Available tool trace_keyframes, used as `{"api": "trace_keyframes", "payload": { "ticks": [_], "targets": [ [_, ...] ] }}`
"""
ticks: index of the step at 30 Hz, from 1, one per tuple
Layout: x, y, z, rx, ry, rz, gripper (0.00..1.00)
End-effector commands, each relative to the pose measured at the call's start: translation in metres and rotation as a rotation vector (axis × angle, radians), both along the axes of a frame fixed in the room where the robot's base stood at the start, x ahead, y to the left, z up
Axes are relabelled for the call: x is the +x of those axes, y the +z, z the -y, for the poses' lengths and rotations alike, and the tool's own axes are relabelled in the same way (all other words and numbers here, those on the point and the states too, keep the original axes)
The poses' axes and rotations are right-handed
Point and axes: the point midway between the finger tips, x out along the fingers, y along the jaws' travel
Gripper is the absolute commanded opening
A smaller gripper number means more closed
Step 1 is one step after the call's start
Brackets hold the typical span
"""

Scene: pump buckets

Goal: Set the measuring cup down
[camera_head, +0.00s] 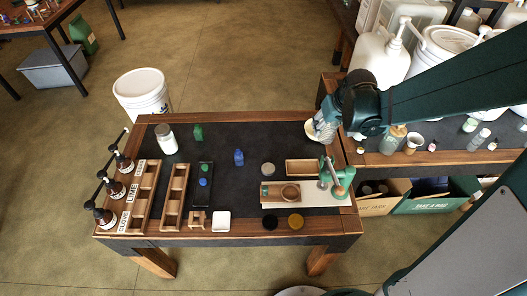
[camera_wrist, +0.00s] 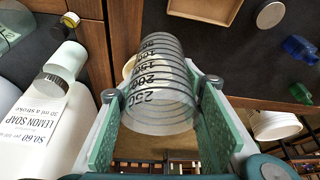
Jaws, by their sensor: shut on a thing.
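The measuring cup (camera_wrist: 158,95) is clear, with dark rings and numbers such as 250 and 200 on its side. My gripper (camera_wrist: 163,92) is shut on it, with one green finger on each side. In the head view the cup (camera_head: 312,128) and my gripper (camera_head: 325,124) are at the back right corner of the dark-topped table (camera_head: 270,135). A pale round area shows at the cup; I cannot tell what it is. I cannot tell whether the cup touches the table, as its underside is hidden.
A wooden tray (camera_head: 302,168), a grey disc (camera_head: 268,169) and a green dispenser stand (camera_head: 342,178) are nearer the front. A blue bottle (camera_head: 239,157) stands mid-table. The side bench (camera_head: 400,160) holds several bottles at right. The back middle of the table is clear.

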Motion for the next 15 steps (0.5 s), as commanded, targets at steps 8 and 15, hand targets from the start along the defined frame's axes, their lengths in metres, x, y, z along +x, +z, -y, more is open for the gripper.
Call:
{"api": "trace_keyframes", "payload": {
  "ticks": [8, 15],
  "targets": [
    [0.011, -0.012, -0.063, 0.000, 0.069, 0.000, 0.27],
    [0.023, -0.019, -0.116, 0.000, 0.127, 0.000, 0.27]
  ]
}}
